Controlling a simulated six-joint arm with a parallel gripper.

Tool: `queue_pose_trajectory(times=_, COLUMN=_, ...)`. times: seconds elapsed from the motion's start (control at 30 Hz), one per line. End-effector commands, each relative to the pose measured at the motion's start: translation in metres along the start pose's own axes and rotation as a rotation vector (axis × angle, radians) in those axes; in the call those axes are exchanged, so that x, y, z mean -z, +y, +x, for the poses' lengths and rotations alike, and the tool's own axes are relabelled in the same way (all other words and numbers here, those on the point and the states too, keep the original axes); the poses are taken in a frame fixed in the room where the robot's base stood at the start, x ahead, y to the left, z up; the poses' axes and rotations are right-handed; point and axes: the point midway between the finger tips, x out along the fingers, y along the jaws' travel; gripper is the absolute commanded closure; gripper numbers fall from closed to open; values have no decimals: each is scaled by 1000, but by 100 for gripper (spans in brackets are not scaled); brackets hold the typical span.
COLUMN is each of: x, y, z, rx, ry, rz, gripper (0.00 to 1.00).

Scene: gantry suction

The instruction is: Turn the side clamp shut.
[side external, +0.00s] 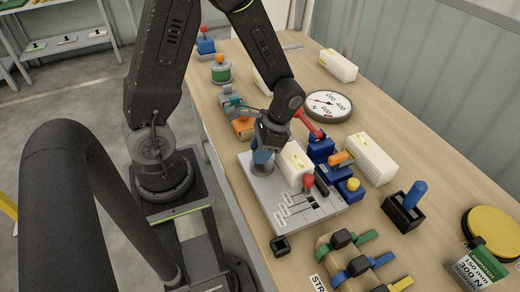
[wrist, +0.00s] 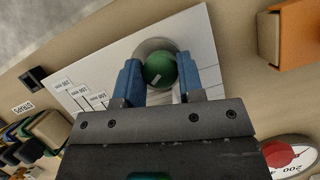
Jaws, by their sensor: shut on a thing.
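My gripper (side external: 262,158) has blue fingers and reaches down to the far left corner of a light grey panel (side external: 262,205). In the wrist view its fingers (wrist: 159,76) are closed on opposite sides of a round green knob (wrist: 160,68) with a small pale mark. The knob sits above a round grey base (wrist: 153,46) on the panel. In the side view the fingers hide the knob, and only the grey base (side external: 262,169) shows beneath them. I cannot tell which part is the side clamp, or how far it is turned.
A white block (side external: 295,163), a red knob (side external: 308,181) and blue blocks (side external: 321,148) crowd the panel's right side. An orange block (side external: 243,128) stands behind the gripper. A white dial (side external: 329,105) lies farther back. Colored straps (side external: 352,268) lie in front.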

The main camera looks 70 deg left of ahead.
Motion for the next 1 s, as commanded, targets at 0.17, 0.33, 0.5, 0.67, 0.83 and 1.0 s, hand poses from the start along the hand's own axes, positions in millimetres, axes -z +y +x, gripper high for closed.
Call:
queue_pose_trajectory(times=0.17, x=0, y=-1, z=0, rx=-66, ry=1, rz=-159, gripper=88)
queue_pose_trajectory(times=0.33, x=0, y=-2, z=0, rx=-128, ry=1, rz=-307, gripper=88)
queue_pose_trajectory(times=0.5, x=-1, y=-2, z=0, rx=-190, ry=0, rz=-457, gripper=88)
queue_pose_trajectory(times=0.67, x=-1, y=-2, z=0, rx=-246, ry=0, rz=-593, gripper=88)
queue_pose_trajectory(times=0.83, x=-1, y=-3, z=0, rx=-300, ry=0, rz=-722, gripper=88)
queue_pose_trajectory(times=1.0, x=-1, y=-3, z=0, rx=-341, ry=1, rz=-824, gripper=88)
